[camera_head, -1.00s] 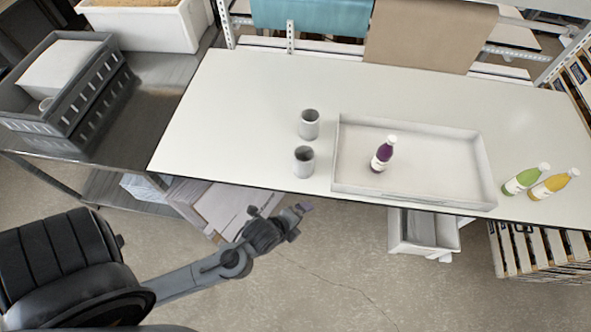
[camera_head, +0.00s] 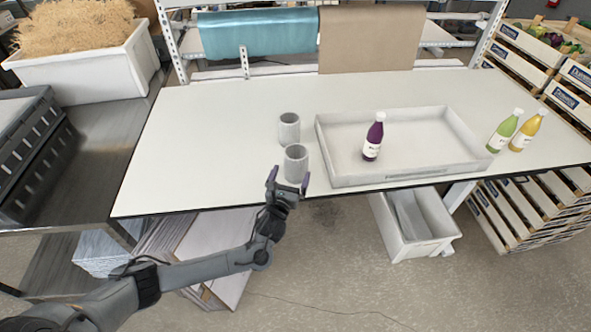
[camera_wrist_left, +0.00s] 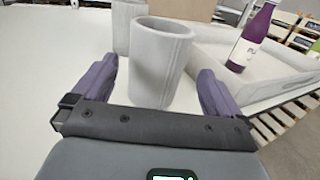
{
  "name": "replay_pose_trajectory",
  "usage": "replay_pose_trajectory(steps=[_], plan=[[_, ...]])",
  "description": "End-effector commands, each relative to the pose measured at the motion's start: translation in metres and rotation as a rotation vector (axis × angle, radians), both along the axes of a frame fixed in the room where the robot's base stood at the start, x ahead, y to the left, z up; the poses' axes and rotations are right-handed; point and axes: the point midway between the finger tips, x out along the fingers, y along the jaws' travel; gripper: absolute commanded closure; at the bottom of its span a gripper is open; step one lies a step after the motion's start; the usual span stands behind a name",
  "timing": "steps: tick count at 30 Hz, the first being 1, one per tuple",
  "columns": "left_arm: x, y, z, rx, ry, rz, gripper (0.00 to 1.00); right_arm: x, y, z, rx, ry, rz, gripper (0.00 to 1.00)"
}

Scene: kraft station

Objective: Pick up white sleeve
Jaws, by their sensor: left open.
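Two white-grey cylindrical sleeves stand upright on the table. The near sleeve (camera_head: 296,164) is close to the table's front edge, and the far sleeve (camera_head: 289,129) stands just behind it. My left gripper (camera_head: 288,183) is open at the table's front edge, just short of the near sleeve. In the left wrist view the near sleeve (camera_wrist_left: 160,65) shows between and beyond the two purple fingertips, with the far sleeve (camera_wrist_left: 124,28) partly hidden behind it. Nothing is held. My right gripper is not in view.
A white tray (camera_head: 403,178) right of the sleeves holds a purple bottle (camera_head: 373,137). A green bottle (camera_head: 504,131) and a yellow bottle (camera_head: 527,131) stand at the table's right. The table's left part (camera_head: 190,140) is clear.

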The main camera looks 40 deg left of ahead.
Motion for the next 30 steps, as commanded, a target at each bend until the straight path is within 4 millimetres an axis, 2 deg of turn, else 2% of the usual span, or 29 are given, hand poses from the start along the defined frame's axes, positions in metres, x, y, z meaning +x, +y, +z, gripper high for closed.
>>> replay_pose_trajectory(steps=[6, 14, 24, 30], plan=[[0.027, 0.011, 0.001, -0.001, 0.0, 0.002, 0.0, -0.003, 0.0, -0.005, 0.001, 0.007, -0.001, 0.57], [0.04, 0.017, 0.002, -0.003, 0.001, 0.001, 0.0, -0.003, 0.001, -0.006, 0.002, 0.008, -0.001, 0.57], [0.076, 0.034, 0.008, -0.004, 0.001, 0.001, 0.0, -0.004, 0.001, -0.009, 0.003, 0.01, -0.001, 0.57], [0.083, 0.036, 0.008, -0.004, 0.002, 0.0, 0.0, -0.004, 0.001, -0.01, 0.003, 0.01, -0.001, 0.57]])
